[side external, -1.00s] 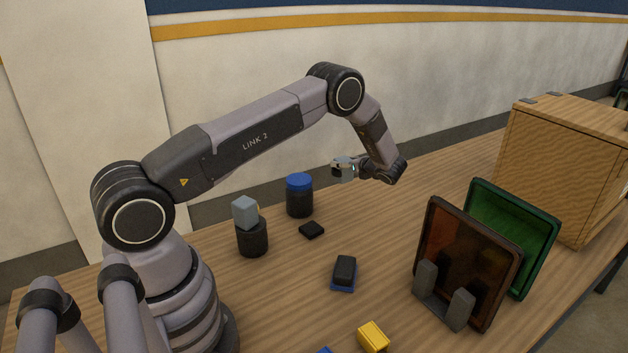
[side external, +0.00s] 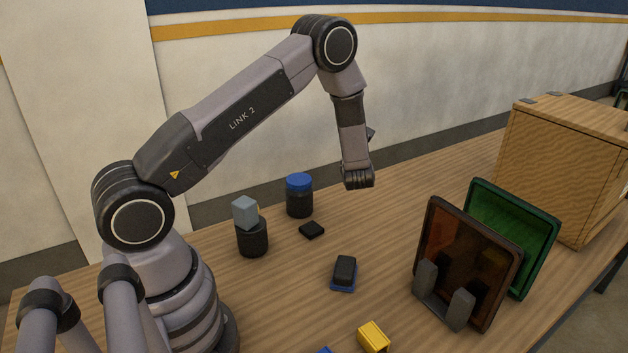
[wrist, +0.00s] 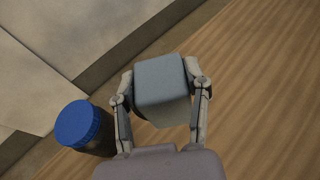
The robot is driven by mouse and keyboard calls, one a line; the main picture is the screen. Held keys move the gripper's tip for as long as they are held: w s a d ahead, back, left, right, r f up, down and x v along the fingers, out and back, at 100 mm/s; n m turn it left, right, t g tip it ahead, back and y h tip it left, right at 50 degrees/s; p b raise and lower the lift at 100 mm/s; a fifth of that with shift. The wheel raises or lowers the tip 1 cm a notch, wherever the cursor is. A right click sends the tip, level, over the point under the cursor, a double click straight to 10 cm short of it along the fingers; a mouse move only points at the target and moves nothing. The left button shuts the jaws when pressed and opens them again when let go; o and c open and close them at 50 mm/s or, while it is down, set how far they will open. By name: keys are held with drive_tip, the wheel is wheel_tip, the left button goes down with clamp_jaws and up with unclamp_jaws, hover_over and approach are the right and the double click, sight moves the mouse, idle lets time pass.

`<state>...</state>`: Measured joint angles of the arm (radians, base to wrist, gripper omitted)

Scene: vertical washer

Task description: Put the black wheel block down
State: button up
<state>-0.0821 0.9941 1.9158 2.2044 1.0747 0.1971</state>
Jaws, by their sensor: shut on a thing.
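My gripper (wrist: 161,82) is shut on a grey block (wrist: 161,76), with one finger on each side of it in the wrist view. The bench top (wrist: 255,95) shows below and to the right of the block.
A blue-lidded jar (side external: 299,195) stands at the back, also in the wrist view (wrist: 78,122). A grey cube (side external: 244,212) sits on a black cylinder (side external: 252,237). A black pad (side external: 311,230), a black-and-blue block (side external: 344,272), a yellow block (side external: 373,337), racked panels (side external: 468,255) and a wooden cabinet (side external: 550,170) stand around.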

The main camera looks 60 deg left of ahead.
drive_tip(key=w+d+f+m+t+h, duration=0.1)
drive_tip(key=d+f+m+h, duration=0.1)
drive_tip(key=d+f+m+t+h, duration=0.2)
drive_tip(key=d+f, duration=0.1)
drive_tip(key=w+d+f+m+t+h, duration=0.1)
drive_tip(key=d+f+m+h, duration=0.1)
drive_tip(key=d+f, duration=0.1)
drive_tip(key=shift+w+m+t, duration=0.3)
drive_tip(key=shift+t, duration=0.1)
drive_tip(key=shift+f, duration=1.85)
drive_tip(key=shift+f, duration=0.1)
drive_tip(key=o, duration=1.2)
